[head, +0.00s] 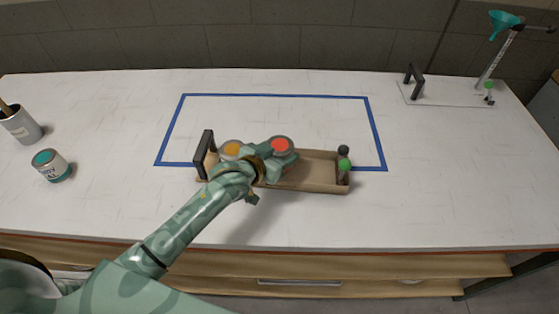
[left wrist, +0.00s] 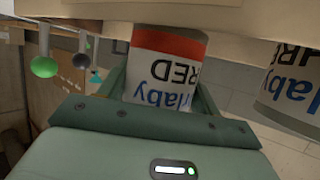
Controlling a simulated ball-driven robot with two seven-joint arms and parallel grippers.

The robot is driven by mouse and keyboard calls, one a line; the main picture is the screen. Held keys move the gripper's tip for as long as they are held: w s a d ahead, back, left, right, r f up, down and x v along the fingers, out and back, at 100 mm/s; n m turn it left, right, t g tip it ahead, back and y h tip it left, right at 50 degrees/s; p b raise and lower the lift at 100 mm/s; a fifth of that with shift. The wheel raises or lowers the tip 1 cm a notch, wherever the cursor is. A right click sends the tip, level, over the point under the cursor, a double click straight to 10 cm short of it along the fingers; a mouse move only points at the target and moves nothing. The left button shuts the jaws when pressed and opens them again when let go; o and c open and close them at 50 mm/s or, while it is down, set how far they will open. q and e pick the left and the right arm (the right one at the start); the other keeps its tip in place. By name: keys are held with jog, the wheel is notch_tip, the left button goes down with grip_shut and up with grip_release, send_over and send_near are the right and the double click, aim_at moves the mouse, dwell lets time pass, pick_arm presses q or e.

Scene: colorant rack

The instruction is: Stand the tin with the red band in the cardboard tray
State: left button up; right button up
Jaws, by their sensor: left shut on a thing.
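The tin with the red band shows its red-orange top in the head view (head: 281,145). In the left wrist view it appears upside down, with its red band and RED label (left wrist: 168,68). My left gripper (head: 268,170) is shut on it, one finger on each side. The gripper also shows in the left wrist view (left wrist: 163,97). The tin is upright at the middle of the cardboard tray (head: 310,184). Its base is hidden, so I cannot tell whether it touches the tray floor. My right gripper is not in view.
A tin with an orange-yellow top (head: 232,149) stands in the tray's left part. The tray has a black handle (head: 205,152) and black and green knobs (head: 344,165) at its ends. A teal-topped tin (head: 52,165) and a grey pot (head: 21,127) stand far left. The blue-outlined area is mostly clear.

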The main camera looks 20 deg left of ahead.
pick_arm(q)
notch_tip(320, 180, down, 3)
jog(key=shift+f+b, duration=0.1)
jog(key=shift+b, duration=0.4)
jog(key=o, duration=1.1)
